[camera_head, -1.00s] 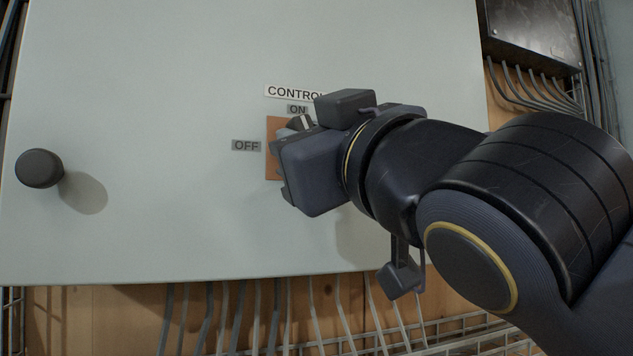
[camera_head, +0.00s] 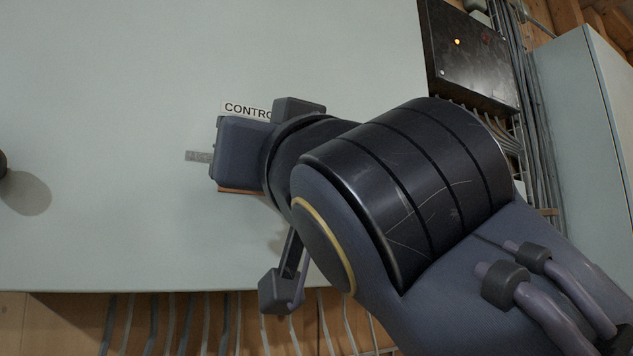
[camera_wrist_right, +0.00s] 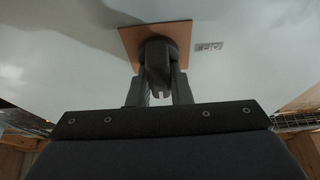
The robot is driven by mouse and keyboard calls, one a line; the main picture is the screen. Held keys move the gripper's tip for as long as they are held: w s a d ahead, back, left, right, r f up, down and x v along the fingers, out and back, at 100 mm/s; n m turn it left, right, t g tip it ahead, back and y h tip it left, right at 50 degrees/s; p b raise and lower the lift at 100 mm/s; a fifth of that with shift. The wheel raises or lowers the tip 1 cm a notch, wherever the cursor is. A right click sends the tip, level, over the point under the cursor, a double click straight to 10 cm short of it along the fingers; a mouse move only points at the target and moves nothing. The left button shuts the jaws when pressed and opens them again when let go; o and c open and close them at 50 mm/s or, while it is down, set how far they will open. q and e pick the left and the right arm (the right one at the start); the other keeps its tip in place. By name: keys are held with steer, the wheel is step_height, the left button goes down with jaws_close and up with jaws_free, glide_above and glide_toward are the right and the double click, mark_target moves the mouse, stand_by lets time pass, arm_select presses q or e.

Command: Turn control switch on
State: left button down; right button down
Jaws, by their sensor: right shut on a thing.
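The control switch is a dark knob (camera_wrist_right: 157,58) on an orange-brown square plate (camera_wrist_right: 128,40) on the pale cabinet door. In the head view my wrist hides the knob, and only the plate's lower edge (camera_head: 238,190) shows. My right gripper (camera_wrist_right: 158,82) is at the knob, its two fingers shut on it from either side. The CONTROL label (camera_head: 247,111) is partly covered by my wrist. The OFF label (camera_head: 198,156) shows left of my gripper in the head view, and a small label (camera_wrist_right: 209,46) shows beside the plate in the wrist view. My left gripper is not in view.
A black round knob (camera_head: 3,164) juts from the door at the far left. A dark box with small lights (camera_head: 470,55) and another pale cabinet (camera_head: 585,130) stand to the right. Grey cables (camera_head: 210,325) run below the door.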

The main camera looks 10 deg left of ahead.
steer(key=shift+f, duration=0.1)
steer(key=c, duration=1.3)
jaws_free()
